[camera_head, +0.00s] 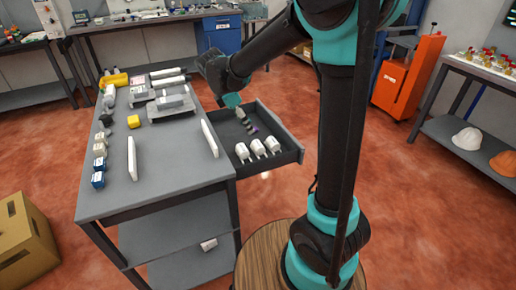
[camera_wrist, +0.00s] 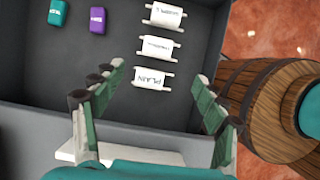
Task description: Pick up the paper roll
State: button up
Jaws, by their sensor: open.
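Three white paper rolls lie in a row in the open grey drawer (camera_head: 292,158). In the wrist view the nearest roll (camera_wrist: 154,78) is labelled "PLAIN". The middle roll (camera_wrist: 157,46) and far roll (camera_wrist: 165,15) also have dark print, too small to read surely. The rolls show in the head view too, at the drawer's front (camera_head: 257,147). My gripper (camera_wrist: 157,74) is open and empty. Its fingertips appear on either side of the "PLAIN" roll in the wrist view, but I cannot tell the height between them. In the head view my gripper (camera_head: 233,101) is over the drawer's back part.
A purple block (camera_wrist: 97,20) and a teal block (camera_wrist: 58,12) lie in the drawer beside the rolls. White upright panels (camera_head: 209,138) stand on the grey table (camera_head: 172,165). A wooden barrel-like stand (camera_wrist: 272,112) is right of the drawer in the wrist view.

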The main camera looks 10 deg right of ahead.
aim_at(258, 144)
jog(key=x, duration=0.9)
jog(key=shift+w+x, duration=0.15)
jog(key=shift+x, duration=1.15)
jog(key=shift+w+x, duration=0.1)
jog(key=shift+x, duration=1.15)
jog(key=shift+c, duration=0.6)
jog(key=c, duration=1.1)
jog(key=shift+r, duration=0.1)
jog(key=shift+c, duration=0.2)
